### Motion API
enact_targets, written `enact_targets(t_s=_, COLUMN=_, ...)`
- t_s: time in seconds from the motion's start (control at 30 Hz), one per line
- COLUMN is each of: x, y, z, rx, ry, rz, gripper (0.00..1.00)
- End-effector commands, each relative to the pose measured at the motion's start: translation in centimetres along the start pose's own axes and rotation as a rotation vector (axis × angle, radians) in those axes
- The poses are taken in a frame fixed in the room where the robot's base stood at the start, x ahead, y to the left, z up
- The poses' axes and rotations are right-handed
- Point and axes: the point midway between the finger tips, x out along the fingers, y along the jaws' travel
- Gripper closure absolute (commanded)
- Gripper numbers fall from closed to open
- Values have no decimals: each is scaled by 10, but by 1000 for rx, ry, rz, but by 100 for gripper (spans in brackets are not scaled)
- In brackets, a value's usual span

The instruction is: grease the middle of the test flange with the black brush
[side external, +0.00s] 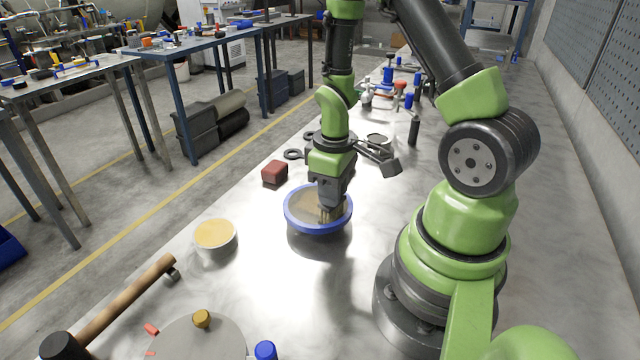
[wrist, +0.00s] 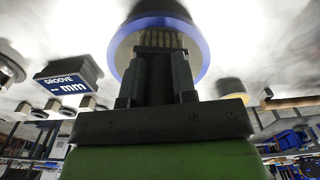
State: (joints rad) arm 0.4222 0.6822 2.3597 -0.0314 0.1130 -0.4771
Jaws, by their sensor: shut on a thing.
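My gripper (side external: 328,190) is shut on the black brush and points down over a round blue-rimmed piece (side external: 290,215), which looks like the test flange. The black brush (wrist: 158,75) shows between my fingers in the wrist view, with a row of tan bristles (wrist: 160,40). In the side view the bristles (side external: 326,214) are at the piece's grey-tan face, right of its middle. I cannot tell whether they touch it. The blue rim (wrist: 204,50) curves around the bristles in the wrist view. My fingers hide part of the face.
A tin with a yellow top (side external: 215,234) stands to the left. A red block (side external: 274,172) is behind. A hammer (side external: 125,300) and a grey disc with a brass knob (side external: 195,340) lie in front. A box labelled GROOVE mm (wrist: 68,78) shows in the wrist view.

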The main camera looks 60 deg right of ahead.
Motion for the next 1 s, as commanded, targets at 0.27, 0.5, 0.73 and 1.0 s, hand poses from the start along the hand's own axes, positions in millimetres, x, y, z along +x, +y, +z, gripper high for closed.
enact_targets(t_s=0.27, x=0, y=0, z=-15, rx=0, ry=2, rz=1, gripper=98)
enact_targets(t_s=0.5, x=-1, y=1, z=-37, rx=-1, ry=1, rz=1, gripper=98)
enact_targets(t_s=0.73, x=1, y=2, z=-58, rx=-2, ry=0, rz=0, gripper=98)
enact_targets(t_s=1.0, x=-1, y=11, z=-72, rx=4, ry=1, rz=1, gripper=98)
